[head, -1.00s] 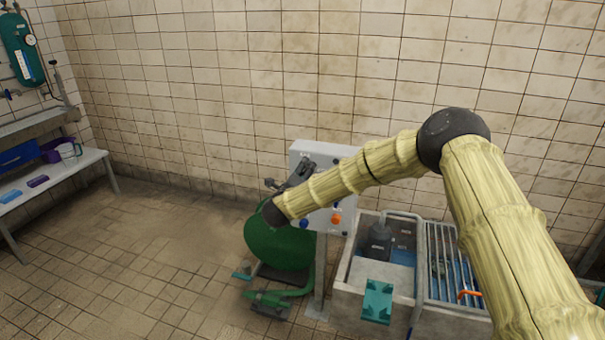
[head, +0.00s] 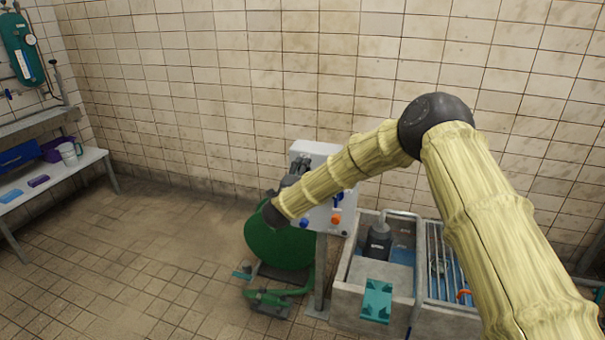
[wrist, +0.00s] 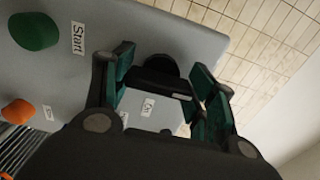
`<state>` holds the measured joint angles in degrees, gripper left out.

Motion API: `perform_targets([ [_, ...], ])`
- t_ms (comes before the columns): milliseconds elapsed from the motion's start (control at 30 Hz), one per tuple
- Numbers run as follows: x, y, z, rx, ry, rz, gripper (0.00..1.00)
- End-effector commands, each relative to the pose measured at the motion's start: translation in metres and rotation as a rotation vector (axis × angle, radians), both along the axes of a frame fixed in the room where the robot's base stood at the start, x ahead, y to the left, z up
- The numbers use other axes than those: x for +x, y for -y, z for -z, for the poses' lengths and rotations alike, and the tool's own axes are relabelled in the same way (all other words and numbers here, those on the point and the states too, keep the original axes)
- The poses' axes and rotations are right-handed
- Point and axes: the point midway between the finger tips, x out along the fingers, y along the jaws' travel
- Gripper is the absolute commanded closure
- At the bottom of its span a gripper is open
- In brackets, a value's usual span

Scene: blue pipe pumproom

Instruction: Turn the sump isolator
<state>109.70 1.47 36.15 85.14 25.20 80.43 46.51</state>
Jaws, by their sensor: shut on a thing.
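The sump isolator is a black rotary knob (wrist: 160,76) with a bar handle, on the light grey control panel (wrist: 60,75). A white mark shows near the bar's right end in the wrist view, and a label reading "On" sits beside the knob. My gripper (wrist: 163,72) has its dark green finger pads at either end of the bar and is shut on it. In the head view the panel (head: 318,149) stands on a post; my gripper (head: 296,172) is at its upper left, and my forearm hides the knob.
The panel also carries a green button (wrist: 34,31) labelled "Start" and an orange button (wrist: 19,111). A green round-bodied machine (head: 280,245) stands below left. A concrete sump (head: 345,300) with a pump and grating lies right. A bench (head: 95,160) is far left, with open floor between.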

Motion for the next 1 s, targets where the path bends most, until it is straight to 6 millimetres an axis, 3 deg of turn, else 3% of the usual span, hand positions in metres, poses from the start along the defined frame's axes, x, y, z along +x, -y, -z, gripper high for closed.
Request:
perform_targets([
  [367,0.0,-0.001,0.0,-0.004,-0.001,-0.001,0.67],
  [400,0.0,-0.001,0.0,-0.004,-0.001,-0.001,0.36],
  [500,0.0,-0.001,0.0,-0.004,-0.001,-0.001,0.21],
  [833,-0.001,0.0,0.0,-0.003,-0.001,0.0,0.21],
  [1000,-0.012,-0.004,0.0,-0.003,-0.001,-0.001,0.21],
])
